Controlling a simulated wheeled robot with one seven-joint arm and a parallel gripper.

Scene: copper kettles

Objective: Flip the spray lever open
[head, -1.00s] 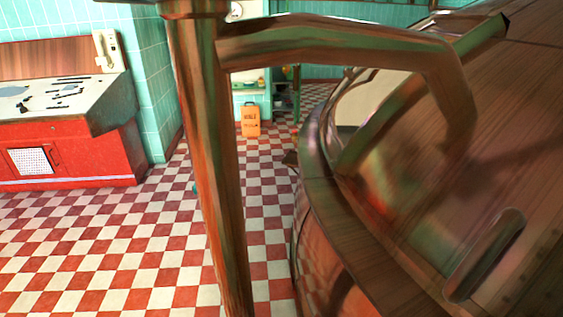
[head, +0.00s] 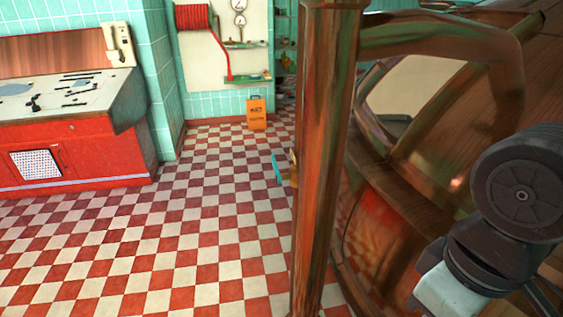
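A small teal handle (head: 277,168) with a brass-coloured fitting (head: 293,172) shows at the left side of the upright copper pipe (head: 325,150). It may be the spray lever, but it is too small to tell its position, and the pipe hides part of it. My arm shows at the lower right, in front of the copper kettle (head: 400,225). My gripper is out of view, so its place relative to the handle cannot be seen.
The pipe joins a thick side branch (head: 430,35) over the kettle. A red console (head: 75,155) stands at the left. The checkered floor (head: 190,250) left of the pipe is clear.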

